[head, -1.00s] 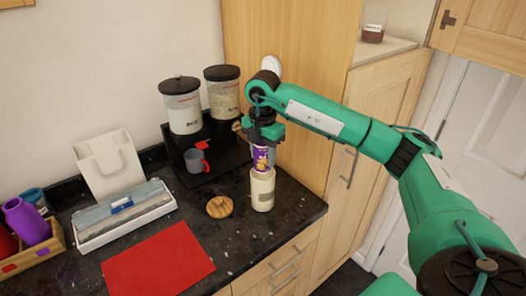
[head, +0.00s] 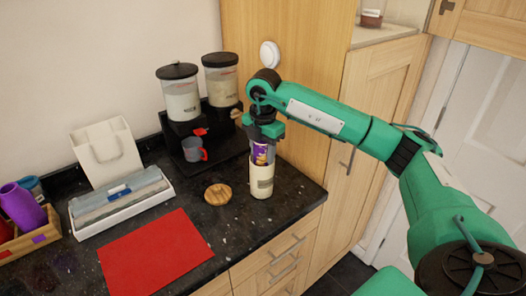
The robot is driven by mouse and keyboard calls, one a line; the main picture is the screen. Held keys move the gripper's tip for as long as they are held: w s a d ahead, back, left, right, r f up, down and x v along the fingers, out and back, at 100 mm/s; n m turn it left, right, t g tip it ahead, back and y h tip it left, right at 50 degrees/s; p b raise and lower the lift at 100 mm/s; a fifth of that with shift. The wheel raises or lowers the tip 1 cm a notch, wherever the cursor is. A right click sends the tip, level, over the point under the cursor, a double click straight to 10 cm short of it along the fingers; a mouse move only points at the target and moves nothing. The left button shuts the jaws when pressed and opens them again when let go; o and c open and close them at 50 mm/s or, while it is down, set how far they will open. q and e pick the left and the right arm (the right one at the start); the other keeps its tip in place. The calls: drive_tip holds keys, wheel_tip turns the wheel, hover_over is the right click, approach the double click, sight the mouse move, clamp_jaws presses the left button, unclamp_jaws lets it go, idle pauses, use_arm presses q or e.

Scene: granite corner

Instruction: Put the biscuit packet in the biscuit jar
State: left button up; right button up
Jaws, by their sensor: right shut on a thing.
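The biscuit packet (head: 260,156), purple with yellow, stands upright with its lower part inside the mouth of the cream biscuit jar (head: 262,182). My right gripper (head: 264,140) is directly above the jar, pointing down and shut on the packet's upper part. The jar stands upright on the dark counter near its right front edge. A round wooden lid (head: 218,194) lies on the counter to the left of the jar. My left gripper is not in view.
Behind the jar stand a black dispenser with two clear canisters (head: 182,100) and a grey-red mug (head: 194,149). A red mat (head: 155,252), a white tray (head: 122,212) and a wooden box (head: 30,240) lie to the left. A tall wooden panel (head: 290,70) rises close behind the arm.

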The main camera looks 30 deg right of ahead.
sight(262, 161)
drive_tip(key=f, duration=0.3)
drive_tip(key=shift+s+a, duration=0.3)
drive_tip(key=shift+a, duration=0.05)
drive_tip(key=o, duration=1.1)
drive_tip(key=shift+w+a, duration=0.1)
drive_tip(key=shift+o, duration=0.2)
drive_tip(key=shift+s+r, duration=0.15)
drive_tip(key=shift+s, duration=0.05)
drive_tip(key=shift+w+d+r+p, duration=0.1)
drive_tip(key=shift+w+r+p, duration=0.2)
drive_tip(key=shift+r+p, duration=0.25)
drive_tip(key=shift+w+d+r+p, duration=0.15)
drive_tip(key=shift+w+r+p, duration=0.1)
drive_tip(key=shift+r+p, duration=0.25)
drive_tip(key=shift+w+d+r+p, duration=0.1)
drive_tip(key=shift+w+r+p, duration=0.25)
drive_tip(key=shift+r, duration=0.3)
drive_tip(key=shift+s+d+r+p, duration=0.15)
drive_tip(key=shift+r+p, duration=0.85)
drive_tip(key=shift+r, duration=0.7)
